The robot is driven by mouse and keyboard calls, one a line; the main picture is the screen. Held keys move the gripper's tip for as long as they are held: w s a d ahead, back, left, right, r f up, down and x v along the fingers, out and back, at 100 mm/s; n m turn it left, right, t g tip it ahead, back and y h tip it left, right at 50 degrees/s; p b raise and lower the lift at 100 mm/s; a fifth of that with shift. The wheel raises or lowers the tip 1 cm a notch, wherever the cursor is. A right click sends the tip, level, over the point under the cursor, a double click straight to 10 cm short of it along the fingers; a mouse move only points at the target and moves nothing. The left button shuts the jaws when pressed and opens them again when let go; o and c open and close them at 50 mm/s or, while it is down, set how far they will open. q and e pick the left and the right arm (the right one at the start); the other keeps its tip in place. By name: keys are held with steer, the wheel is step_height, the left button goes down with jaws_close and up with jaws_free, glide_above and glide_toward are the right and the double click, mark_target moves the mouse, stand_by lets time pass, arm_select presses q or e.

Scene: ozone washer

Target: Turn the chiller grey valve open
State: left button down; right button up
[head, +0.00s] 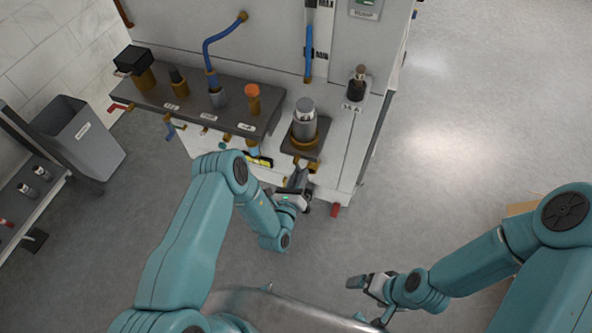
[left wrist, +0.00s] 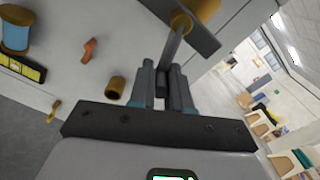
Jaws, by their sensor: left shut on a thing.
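The grey valve's lever (left wrist: 173,48) hangs from a brass fitting (left wrist: 181,21) under a dark bracket in the left wrist view. My left gripper (left wrist: 163,85) is shut on this lever, with one finger on each side of it. In the head view my left gripper (head: 301,181) is at the front of the machine, just below the brass-and-grey fitting (head: 305,122) on its small dark shelf. The lever is mostly hidden there by the gripper. My right gripper (head: 362,300) is low in the head view, away from the machine, with its fingers apart and nothing between them.
A dark shelf (head: 195,96) with several brass fittings and labels juts from the machine at left. Below it are small coloured valves and a yellow level (head: 259,161). A grey bin (head: 81,135) stands at far left.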

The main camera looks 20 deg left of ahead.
mark_target(316, 161)
arm_select(q)
steer(key=d+r+n+p, duration=0.1)
steer(key=n+p, duration=0.3)
steer(key=d+r+n+p, duration=0.1)
steer(key=r+n+p, duration=0.1)
steer(key=n+p, duration=0.2)
steer(key=d+r+n+p, duration=0.1)
steer(key=n+p, duration=0.3)
steer(key=p, duration=0.1)
steer(key=shift+s+d+r, duration=0.15)
steer(key=shift+d+r, duration=0.05)
steer(key=shift+d, duration=0.1)
steer(key=shift+r+n+p, duration=0.35)
steer(key=shift+n+p, duration=0.45)
steer(key=shift+n, duration=0.3)
steer(key=c, duration=1.1)
jaws_free()
steer(key=shift+r, duration=0.1)
steer(key=s, duration=1.6)
steer(key=shift+s+a, duration=0.15)
steer(key=shift+a, duration=0.1)
